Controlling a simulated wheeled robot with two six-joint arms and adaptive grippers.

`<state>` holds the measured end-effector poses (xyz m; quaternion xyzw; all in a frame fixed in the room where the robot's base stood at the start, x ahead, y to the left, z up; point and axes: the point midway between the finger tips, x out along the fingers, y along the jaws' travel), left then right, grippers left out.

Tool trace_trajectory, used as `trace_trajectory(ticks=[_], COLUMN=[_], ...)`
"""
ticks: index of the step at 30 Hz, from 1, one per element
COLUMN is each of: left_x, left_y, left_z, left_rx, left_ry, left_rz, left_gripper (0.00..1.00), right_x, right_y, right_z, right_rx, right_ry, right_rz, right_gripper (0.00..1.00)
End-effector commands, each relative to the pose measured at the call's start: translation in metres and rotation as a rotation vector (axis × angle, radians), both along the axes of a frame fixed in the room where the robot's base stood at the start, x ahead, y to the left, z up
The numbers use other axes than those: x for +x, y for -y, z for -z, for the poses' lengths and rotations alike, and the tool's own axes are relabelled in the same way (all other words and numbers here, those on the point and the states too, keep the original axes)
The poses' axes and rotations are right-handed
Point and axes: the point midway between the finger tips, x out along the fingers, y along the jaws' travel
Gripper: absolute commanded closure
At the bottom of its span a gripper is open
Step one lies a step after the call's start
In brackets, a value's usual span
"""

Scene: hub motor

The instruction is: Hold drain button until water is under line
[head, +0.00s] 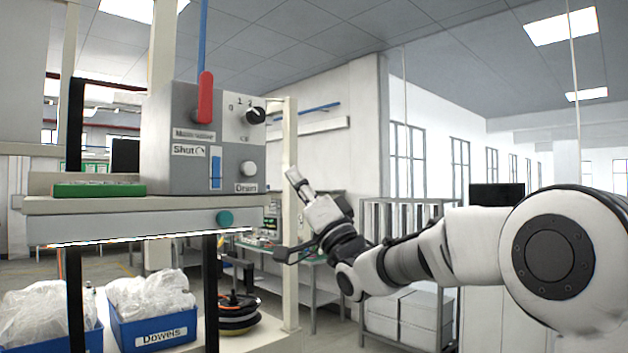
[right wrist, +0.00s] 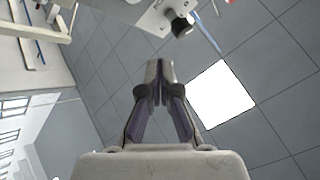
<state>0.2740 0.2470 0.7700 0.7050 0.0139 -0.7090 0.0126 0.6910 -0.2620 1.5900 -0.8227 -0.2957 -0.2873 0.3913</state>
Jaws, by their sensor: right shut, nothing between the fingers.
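The grey control box (head: 178,125) stands on a shelf. The white round drain button (head: 249,169) is on its right-hand face, just above the label "Drain". A narrow sight window (head: 215,168) to the left of the button shows blue water. I cannot make out its line or the exact level. My right gripper (head: 292,176) is to the right of the button, apart from it, with its fingers pointing up and left. In the right wrist view its fingers (right wrist: 160,78) are together with nothing between them. My left gripper is not in view.
The box also has a red lever (head: 205,98) and a black knob (head: 256,116), which also shows in the right wrist view (right wrist: 181,23). A teal button (head: 224,218) is on the shelf edge. A pale post (head: 290,130) stands behind the box. Blue bins (head: 155,332) sit below.

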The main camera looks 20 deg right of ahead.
Motion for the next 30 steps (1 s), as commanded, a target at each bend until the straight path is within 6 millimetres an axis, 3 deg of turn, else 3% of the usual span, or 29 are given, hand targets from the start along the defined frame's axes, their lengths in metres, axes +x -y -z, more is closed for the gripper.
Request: trace_trajectory(ticks=[3,17,30], left_x=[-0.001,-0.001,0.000], left_y=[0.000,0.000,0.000], left_z=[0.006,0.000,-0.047], left_rx=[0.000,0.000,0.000], left_ry=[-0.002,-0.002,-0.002], left_rz=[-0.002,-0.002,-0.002], left_gripper=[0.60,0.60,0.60], right_x=[-0.009,-0.007,0.048], right_y=[-0.020,-0.021,-0.041], right_z=[-0.008,-0.013,-0.016], right_rx=[-0.045,-0.043,-0.043], right_ry=[0.026,0.029,0.027], right_rz=[-0.015,-0.011,-0.011], right_gripper=[1.00,1.00,1.00])
